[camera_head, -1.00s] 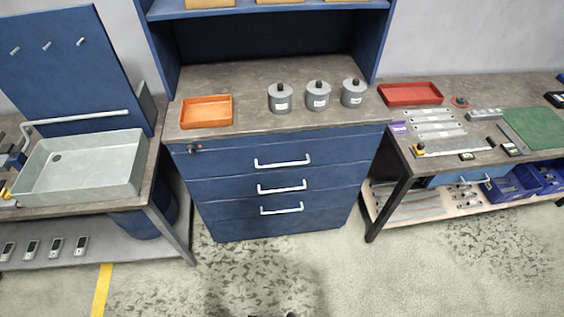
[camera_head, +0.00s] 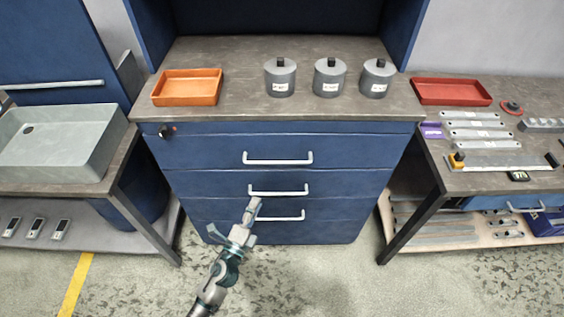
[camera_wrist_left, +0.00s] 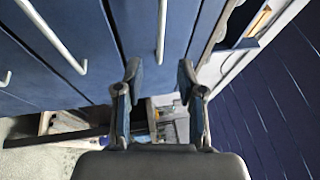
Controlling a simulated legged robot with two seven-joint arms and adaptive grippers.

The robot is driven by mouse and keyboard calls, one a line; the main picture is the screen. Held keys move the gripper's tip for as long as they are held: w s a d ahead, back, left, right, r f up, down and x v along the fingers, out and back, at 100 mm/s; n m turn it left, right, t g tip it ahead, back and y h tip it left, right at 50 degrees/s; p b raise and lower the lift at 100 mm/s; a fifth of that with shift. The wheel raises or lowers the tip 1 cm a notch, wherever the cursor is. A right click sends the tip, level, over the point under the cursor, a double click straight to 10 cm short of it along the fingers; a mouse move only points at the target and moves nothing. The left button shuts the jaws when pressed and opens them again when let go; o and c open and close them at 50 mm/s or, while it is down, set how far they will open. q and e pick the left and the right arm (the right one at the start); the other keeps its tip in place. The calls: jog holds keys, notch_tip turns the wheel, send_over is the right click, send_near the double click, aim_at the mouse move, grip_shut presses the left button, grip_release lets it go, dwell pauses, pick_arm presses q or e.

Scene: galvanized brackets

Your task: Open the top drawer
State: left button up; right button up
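The top drawer (camera_head: 215,150) is the uppermost handled blue front of the cabinet and is shut. Its pale bar handle (camera_head: 278,162) runs level across the front. My left gripper (camera_head: 233,219) is in front of the cabinet, appearing below the top handle and over the lower drawers in the head view. In the left wrist view its two fingers (camera_wrist_left: 158,77) are apart with nothing between them. A bar handle, apparently the top one (camera_wrist_left: 161,32), shows beyond the fingers there, not touched. My right gripper is in neither view.
Two lower drawers with handles (camera_head: 278,194) are also shut. The worktop (camera_head: 235,105) above holds an orange tray (camera_head: 187,88) and grey canisters (camera_head: 330,78). A sink bench (camera_head: 60,145) stands left, another bench with a red tray (camera_head: 450,92) right. The floor in front is clear.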

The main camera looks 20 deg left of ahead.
pick_arm(q)
send_near(278, 163)
jog(key=f+x, duration=0.1)
jog(key=x, duration=0.7)
jog(key=a+x, duration=0.1)
jog(key=x, duration=0.1)
jog(key=shift+w+d+r, duration=0.15)
jog(key=shift+w, duration=0.2)
jog(key=shift+d, duration=0.1)
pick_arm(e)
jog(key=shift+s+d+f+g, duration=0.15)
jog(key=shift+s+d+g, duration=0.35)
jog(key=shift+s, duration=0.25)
pick_arm(q)
jog(key=shift+d, duration=0.1)
grip_shut()
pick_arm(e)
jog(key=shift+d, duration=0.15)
